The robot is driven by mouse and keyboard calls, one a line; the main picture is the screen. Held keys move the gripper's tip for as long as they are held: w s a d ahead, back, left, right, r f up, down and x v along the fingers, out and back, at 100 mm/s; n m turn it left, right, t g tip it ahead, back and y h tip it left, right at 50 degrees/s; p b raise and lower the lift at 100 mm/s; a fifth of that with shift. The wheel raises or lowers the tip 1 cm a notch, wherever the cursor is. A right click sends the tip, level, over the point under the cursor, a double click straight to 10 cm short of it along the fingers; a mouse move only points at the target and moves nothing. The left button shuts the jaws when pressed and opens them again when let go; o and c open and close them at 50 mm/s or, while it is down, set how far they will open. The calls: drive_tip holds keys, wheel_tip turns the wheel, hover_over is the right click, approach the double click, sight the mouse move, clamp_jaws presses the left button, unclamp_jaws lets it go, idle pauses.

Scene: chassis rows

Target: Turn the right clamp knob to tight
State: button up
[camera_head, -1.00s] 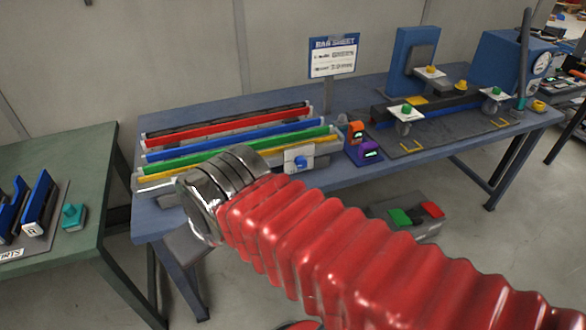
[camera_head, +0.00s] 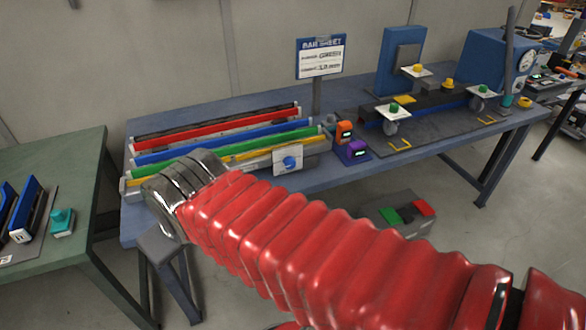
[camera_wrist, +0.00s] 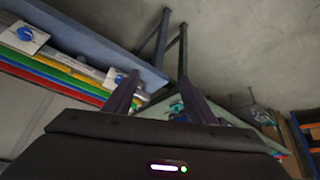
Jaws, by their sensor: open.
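The right clamp knob (camera_head: 290,162) is a blue round knob on a white plate at the right front end of the coloured bar rack (camera_head: 316,148). The knob also shows at the upper left in the wrist view (camera_wrist: 25,34). Its turn setting is too small to read. My gripper (camera_wrist: 157,80) is open and empty, its two dark fingers apart from the knob. In the head view, my red arm hides the gripper.
A bar sheet sign (camera_head: 320,57) stands behind the rack. Orange (camera_head: 344,132) and purple (camera_head: 353,152) devices sit just right of the knob. A green table (camera_head: 60,180) stands at left.

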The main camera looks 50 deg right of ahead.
drive_tip(key=w+d+f+n+t+h, duration=0.15)
drive_tip(key=w+d+f, duration=0.25)
drive_tip(key=d, duration=0.5)
drive_tip(key=w+d+f+t+h, duration=0.1)
drive_tip(key=w+d+f+h, duration=0.15)
drive_tip(key=w+d, duration=0.45)
drive_tip(key=w+d+f+t+h, duration=0.15)
drive_tip(key=d+f, duration=0.25)
drive_tip(key=d, duration=0.8)
drive_tip(key=t+h, duration=0.3)
drive_tip(key=t, duration=0.2)
approach(291, 166)
drive_tip(key=v, duration=0.5)
drive_tip(key=shift+d+f, duration=0.1)
drive_tip(key=x, duration=1.3)
drive_tip(key=shift+w+d, duration=0.2)
drive_tip(key=shift+w, duration=0.15)
drive_tip(key=c, duration=1)
